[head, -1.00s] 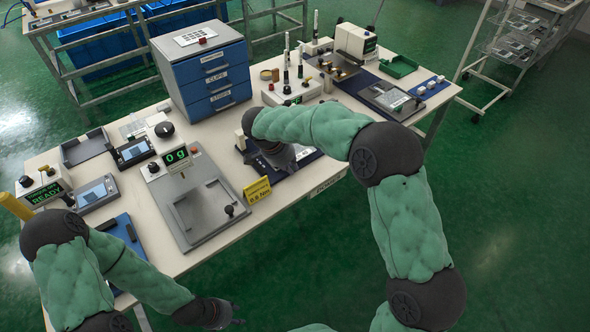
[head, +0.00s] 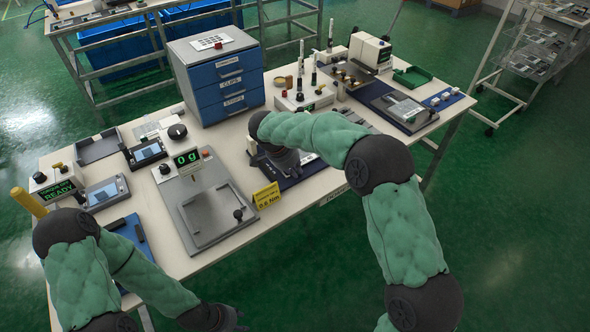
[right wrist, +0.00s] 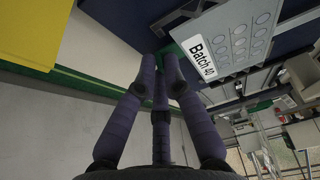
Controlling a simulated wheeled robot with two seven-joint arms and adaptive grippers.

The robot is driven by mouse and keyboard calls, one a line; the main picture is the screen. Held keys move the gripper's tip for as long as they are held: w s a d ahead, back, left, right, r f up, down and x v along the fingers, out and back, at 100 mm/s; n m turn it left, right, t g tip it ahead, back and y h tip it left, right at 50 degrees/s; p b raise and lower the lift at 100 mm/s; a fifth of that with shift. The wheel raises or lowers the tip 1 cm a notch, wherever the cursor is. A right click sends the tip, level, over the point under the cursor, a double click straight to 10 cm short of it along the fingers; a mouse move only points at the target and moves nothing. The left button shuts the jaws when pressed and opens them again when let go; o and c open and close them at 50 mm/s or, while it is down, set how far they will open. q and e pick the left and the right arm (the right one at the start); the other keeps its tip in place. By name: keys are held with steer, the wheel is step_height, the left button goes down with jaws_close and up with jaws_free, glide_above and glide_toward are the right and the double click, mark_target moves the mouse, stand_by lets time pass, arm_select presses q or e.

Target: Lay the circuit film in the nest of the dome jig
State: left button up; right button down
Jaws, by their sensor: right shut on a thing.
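My right gripper (right wrist: 165,62) is shut, its fingertips meeting at the near corner of a thin grey sheet with rows of circles and a "Batch 40" label, which I take as the circuit film (right wrist: 238,42). The exact contact is hard to see. In the head view my right gripper (head: 283,162) points down over a dark blue base (head: 290,181), apparently of the dome jig. My arm hides most of that base, and its nest cannot be made out. My left gripper (head: 222,318) is low at the bottom edge, away from the table; its fingers are unclear.
Blue drawers (head: 222,85) stand behind. A second fixture (head: 405,112) is to the right.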

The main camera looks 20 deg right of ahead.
steer(key=shift+f+b, duration=0.4)
stand_by(0.3)
steer(key=c, duration=1.3)
jaws_free()
steer(key=shift+o, duration=0.2)
steer(key=v, duration=1.2)
